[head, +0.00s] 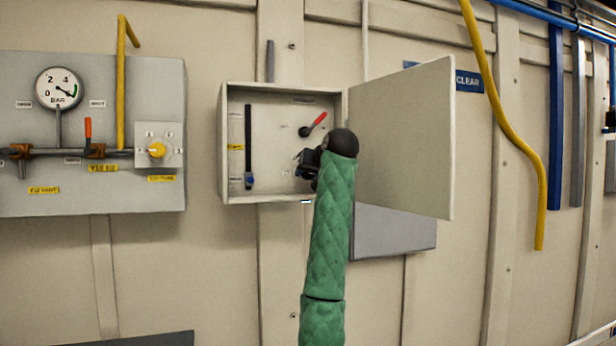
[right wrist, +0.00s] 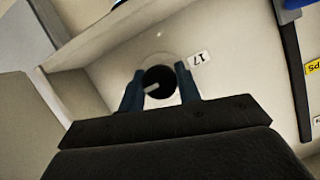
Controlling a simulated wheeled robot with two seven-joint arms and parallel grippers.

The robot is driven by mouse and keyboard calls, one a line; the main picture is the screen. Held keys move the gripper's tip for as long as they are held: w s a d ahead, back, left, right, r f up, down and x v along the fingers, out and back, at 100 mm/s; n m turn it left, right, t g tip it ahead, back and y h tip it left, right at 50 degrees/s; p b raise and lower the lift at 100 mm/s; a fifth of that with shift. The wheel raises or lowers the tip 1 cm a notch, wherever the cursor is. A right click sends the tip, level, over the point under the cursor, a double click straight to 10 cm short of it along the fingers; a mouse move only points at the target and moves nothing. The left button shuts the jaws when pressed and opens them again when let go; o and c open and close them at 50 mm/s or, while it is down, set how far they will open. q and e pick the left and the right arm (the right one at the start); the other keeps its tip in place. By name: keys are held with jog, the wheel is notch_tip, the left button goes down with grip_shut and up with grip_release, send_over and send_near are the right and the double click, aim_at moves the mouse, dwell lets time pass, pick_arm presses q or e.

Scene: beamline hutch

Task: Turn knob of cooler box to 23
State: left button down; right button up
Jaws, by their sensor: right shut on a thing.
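The cooler box (head: 272,125) is a pale open box on the wall, with its door (head: 405,140) swung out to the right. My right gripper (head: 305,163) reaches into its lower right part; the arm and gripper hide the knob in the head view. In the right wrist view the knob (right wrist: 159,82) is round and black with a pale pointer mark on its lower left. My right gripper (right wrist: 160,88) is shut on it, one finger on each side. A tag reading 17 (right wrist: 198,60) sits beside the knob, upside down in this view. No 23 is readable. My left gripper is not in view.
Inside the box are a red-handled lever (head: 318,120) above my gripper and a black vertical slider bar with a blue part (head: 249,180) at left. A gauge panel with a yellow knob (head: 157,150) hangs further left. A yellow hose (head: 515,130) hangs at right.

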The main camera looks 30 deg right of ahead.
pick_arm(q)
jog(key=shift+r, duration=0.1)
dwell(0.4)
pick_arm(e)
jog(key=o, duration=1)
jog(key=shift+w, duration=0.1)
jog(key=shift+c, duration=0.2)
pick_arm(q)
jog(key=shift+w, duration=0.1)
pick_arm(e)
jog(key=shift+s, duration=0.35)
pick_arm(q)
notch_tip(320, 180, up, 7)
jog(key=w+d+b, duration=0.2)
jog(key=b, duration=0.1)
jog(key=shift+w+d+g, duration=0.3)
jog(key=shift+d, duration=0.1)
pick_arm(e)
jog(key=d+v, duration=0.1)
jog(key=v, duration=0.6)
jog(key=shift+a, duration=0.45)
